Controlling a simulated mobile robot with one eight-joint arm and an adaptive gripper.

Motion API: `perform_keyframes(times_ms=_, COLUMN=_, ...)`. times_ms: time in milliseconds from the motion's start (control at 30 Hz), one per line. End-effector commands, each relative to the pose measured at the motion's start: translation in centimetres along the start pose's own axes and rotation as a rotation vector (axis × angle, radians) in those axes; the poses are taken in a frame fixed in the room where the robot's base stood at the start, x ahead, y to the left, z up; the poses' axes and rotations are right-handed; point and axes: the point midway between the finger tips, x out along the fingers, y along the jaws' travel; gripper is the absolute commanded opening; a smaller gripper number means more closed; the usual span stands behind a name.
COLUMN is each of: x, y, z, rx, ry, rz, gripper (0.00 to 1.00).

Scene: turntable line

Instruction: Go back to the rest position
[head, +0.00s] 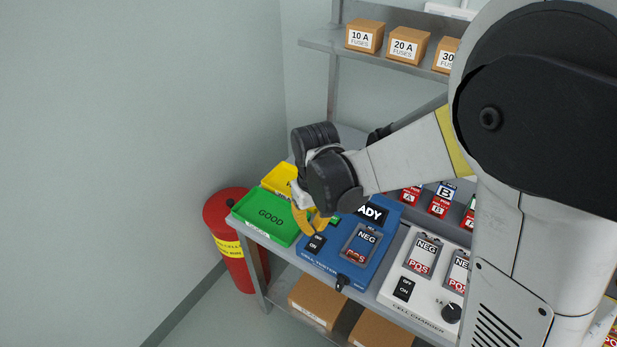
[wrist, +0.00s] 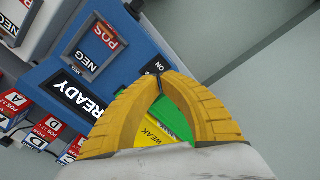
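My gripper (head: 308,220) has yellow ribbed fingers and hangs over the left side of the blue cell tester (head: 328,258). In the wrist view the fingertips (wrist: 159,72) meet, with an open gap lower between the fingers and no object seen held. The tips are near the tester's OFF/ON switch (head: 315,243); I cannot tell if they touch it. The tester's display (wrist: 78,95) reads READY. Its NEG/POS slot (head: 361,245) looks empty. My arm reaches in from the right and hides part of the shelf behind.
A green GOOD tray (head: 270,217) and a yellow tray (head: 277,179) lie left of the tester. A white cell charger (head: 420,308) stands to its right. Labelled red cells (head: 440,200) stand behind. Fuse boxes (head: 365,36) sit on an upper shelf.

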Motion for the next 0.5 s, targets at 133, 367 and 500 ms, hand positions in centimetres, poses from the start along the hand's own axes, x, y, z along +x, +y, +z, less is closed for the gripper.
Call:
perform_keyframes(times_ms=133, x=-0.1, y=0.1, z=0.1, rx=0.002, ry=0.003, rz=0.000, gripper=0.00)
perform_keyframes(times_ms=367, x=-4.5, y=2.1, z=2.0, rx=0.064, ry=0.098, rz=0.010, gripper=0.00)
perform_keyframes(times_ms=500, x=-8.7, y=4.1, z=4.6, rx=0.138, ry=0.215, rz=0.027, gripper=0.00)
